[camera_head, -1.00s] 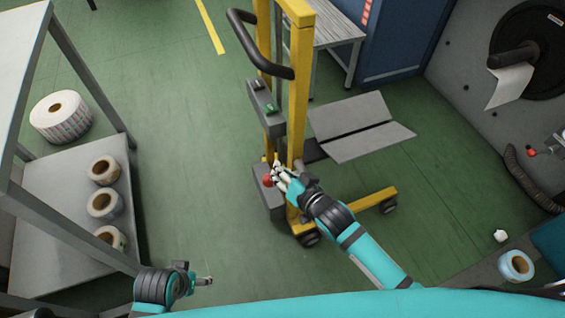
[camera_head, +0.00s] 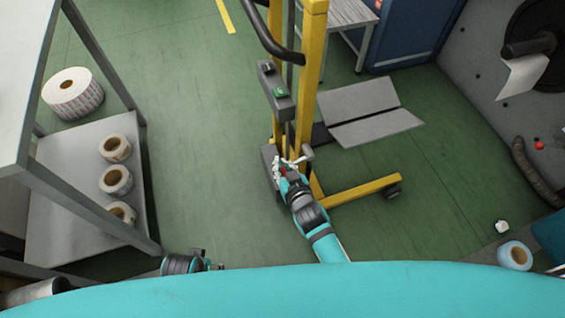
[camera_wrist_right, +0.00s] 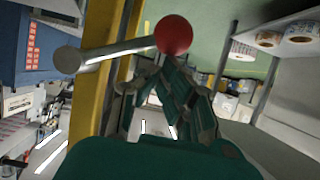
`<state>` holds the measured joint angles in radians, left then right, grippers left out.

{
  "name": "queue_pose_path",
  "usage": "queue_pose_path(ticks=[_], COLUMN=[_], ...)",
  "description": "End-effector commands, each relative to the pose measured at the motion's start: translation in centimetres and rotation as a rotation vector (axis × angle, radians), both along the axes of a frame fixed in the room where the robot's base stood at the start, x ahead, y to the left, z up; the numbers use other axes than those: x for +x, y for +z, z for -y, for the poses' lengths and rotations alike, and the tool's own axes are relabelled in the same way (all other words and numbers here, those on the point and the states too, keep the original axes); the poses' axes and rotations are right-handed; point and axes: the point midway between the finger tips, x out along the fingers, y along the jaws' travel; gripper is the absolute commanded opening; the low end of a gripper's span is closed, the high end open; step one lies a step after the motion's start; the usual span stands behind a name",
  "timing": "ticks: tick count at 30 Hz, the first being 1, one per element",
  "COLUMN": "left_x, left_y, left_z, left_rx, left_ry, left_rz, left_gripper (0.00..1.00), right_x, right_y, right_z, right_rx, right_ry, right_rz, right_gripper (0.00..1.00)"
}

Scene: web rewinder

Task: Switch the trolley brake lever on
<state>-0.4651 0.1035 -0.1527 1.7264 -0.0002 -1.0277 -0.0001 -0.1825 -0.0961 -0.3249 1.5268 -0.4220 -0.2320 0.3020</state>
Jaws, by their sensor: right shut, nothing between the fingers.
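The yellow trolley (camera_head: 312,70) stands on the floor ahead of me. Its brake lever, a metal rod with a red ball knob, shows in the right wrist view (camera_wrist_right: 115,49). The red knob (camera_wrist_right: 172,35) is at the rod's right end, just beyond my fingertips; whether they touch it I cannot tell. In the head view my right gripper (camera_head: 285,166) is at the low grey box on the trolley's mast and covers most of the lever. It is shut and holds nothing. My left gripper (camera_head: 207,260) is low at the left, near my body, away from the trolley; its jaws are unclear.
A grey control box (camera_head: 278,95) and a dark handle (camera_head: 268,35) sit higher on the trolley. A yellow leg (camera_head: 355,192) extends right along the floor. A shelf (camera_head: 75,185) with several rolls stands left. Green floor between shelf and trolley is clear.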

Motion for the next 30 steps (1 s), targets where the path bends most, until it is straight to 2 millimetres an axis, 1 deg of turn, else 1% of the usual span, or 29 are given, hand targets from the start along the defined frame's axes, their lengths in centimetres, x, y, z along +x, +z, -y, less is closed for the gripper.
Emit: queue_pose_path(ticks=[20, 23, 26, 30], left_x=[-0.3, -0.2, -0.2, -0.1], left_y=[0.0, 0.0, 0.1, 0.1], left_z=[0.0, 0.0, 0.0, 0.0], left_rx=[0.001, 0.001, 0.001, 0.001], left_ry=[0.001, 0.000, 0.000, 0.000], left_rz=[-0.004, -0.004, -0.003, -0.003], left_gripper=[0.67, 0.67, 0.67, 0.67], right_x=[-0.2, -1.1, -2.7, -5.5], right_y=[-0.1, 0.2, 0.9, 2.1], right_z=[0.0, 0.3, 0.7, 1.4], right_rx=[0.003, 0.003, 0.003, 0.003], right_ry=[0.000, 0.000, 0.001, -0.001], right_rz=[-0.001, -0.002, -0.002, -0.003], right_gripper=[0.00, 0.00, 0.00, 0.00])
